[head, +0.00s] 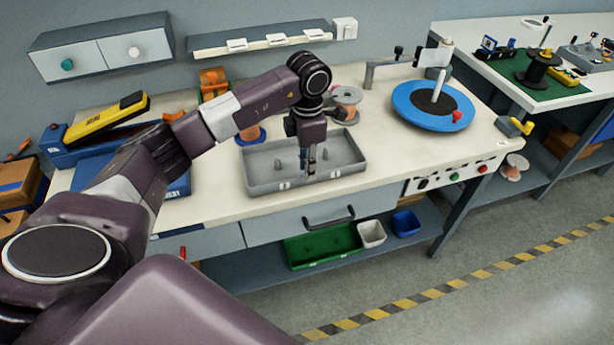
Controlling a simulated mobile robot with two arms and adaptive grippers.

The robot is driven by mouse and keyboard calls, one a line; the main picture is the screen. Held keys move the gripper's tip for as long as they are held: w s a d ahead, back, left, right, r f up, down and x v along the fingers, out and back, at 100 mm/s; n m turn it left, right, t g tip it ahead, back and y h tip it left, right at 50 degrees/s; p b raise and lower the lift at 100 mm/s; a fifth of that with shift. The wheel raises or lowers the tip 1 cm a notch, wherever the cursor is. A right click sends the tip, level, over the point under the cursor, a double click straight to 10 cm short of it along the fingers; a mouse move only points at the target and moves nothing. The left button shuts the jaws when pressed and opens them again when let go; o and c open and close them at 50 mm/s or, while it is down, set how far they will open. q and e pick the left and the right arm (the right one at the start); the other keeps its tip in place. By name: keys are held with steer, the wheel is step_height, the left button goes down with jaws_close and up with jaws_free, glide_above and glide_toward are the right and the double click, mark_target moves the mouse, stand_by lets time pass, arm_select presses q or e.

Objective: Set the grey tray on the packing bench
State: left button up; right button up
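The grey tray (262,178) sits on the cream top of the near workbench (400,165), close to its front edge. It is shallow and rectangular, with a few small grey upright parts inside. My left gripper (309,172) points straight down at the middle of the tray's front wall. Its narrow fingers overlap the wall in the picture. I cannot tell whether they are closed on the wall or only beside it. My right gripper is out of view. Nothing labels either bench as the packing bench.
A blue turntable (408,105) stands right of the tray, and a spool (348,98) behind it. A blue and yellow device (107,120) is at the left. A second bench (478,63) with a green mat (540,88) stands at right. Striped tape (460,283) crosses the open floor.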

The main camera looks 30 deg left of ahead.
arm_select(q)
step_height(320, 180, up, 8)
steer(key=b, duration=0.1)
steer(key=shift+r+b, duration=0.2)
steer(key=shift+b, duration=0.1)
steer(key=shift+s+d, duration=0.1)
steer(key=shift+d, duration=0.05)
